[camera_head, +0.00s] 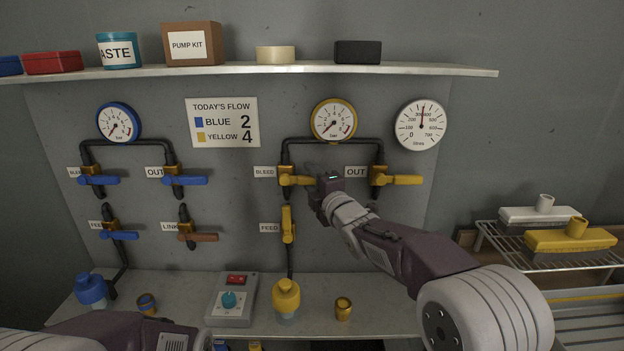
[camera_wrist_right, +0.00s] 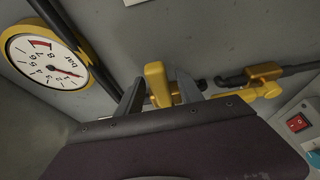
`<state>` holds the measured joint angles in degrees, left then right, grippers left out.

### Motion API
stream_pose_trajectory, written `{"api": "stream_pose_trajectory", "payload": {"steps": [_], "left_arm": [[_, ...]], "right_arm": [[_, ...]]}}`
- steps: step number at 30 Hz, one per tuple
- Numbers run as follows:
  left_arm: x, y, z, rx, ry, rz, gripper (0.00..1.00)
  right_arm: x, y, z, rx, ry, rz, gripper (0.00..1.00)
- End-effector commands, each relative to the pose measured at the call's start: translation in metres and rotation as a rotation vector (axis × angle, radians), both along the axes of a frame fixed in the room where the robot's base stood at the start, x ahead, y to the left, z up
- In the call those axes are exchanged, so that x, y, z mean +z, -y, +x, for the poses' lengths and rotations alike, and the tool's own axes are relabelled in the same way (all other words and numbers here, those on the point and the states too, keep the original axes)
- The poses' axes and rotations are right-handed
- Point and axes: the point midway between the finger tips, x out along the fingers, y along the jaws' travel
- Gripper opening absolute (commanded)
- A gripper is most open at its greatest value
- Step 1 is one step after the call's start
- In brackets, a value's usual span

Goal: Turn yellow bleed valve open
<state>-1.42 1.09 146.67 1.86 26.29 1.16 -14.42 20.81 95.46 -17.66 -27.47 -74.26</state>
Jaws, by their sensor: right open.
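The yellow bleed valve (camera_head: 287,180) sits on the wall panel beside its BLEED label, under the yellow-rimmed gauge (camera_head: 334,120). Its handle lies level, pointing right. My right gripper (camera_head: 316,188) is at the handle's right end and partly hides it. In the right wrist view, the open fingers of my right gripper (camera_wrist_right: 160,94) stand on either side of the yellow handle (camera_wrist_right: 156,80). Contact with the handle cannot be told. My left arm shows at the bottom left, but its gripper is out of view.
The yellow OUT valve (camera_head: 398,180) is to the right, its handle level. The yellow FEED valve (camera_head: 289,224) is below, its handle upright. Blue valves (camera_head: 100,181) are on the left. A control box (camera_head: 231,299) and yellow bottle (camera_head: 286,300) stand on the lower shelf.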

Motion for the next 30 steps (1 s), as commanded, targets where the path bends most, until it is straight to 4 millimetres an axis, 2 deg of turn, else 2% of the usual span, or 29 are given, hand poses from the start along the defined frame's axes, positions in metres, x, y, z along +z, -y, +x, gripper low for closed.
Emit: {"api": "stream_pose_trajectory", "payload": {"steps": [4,5,9,10,30], "left_arm": [[-0.0003,0.0,-0.0001,0.0,0.0,0.0,0.36],[-0.0003,0.0,-0.0001,0.0,0.0,0.0,0.36],[-0.0003,0.0,0.0,0.0,0.0,0.0,0.36],[-0.0003,0.0,-0.0001,0.0,0.0,0.0,0.36],[-0.0003,0.0,-0.0001,0.0,0.0,0.0,0.36]], "right_arm": [[-0.0005,-0.0001,-0.0001,0.0,-0.001,0.0,0.44],[-0.0005,0.0,-0.0001,0.0,-0.001,0.0,0.41],[-0.0005,0.0001,-0.0003,0.0,-0.001,0.0,0.02],[-0.0006,0.0001,-0.0003,0.0,-0.001,0.0,0.0],[-0.0009,0.0003,-0.0004,0.0,-0.002,0.0,0.0]]}}
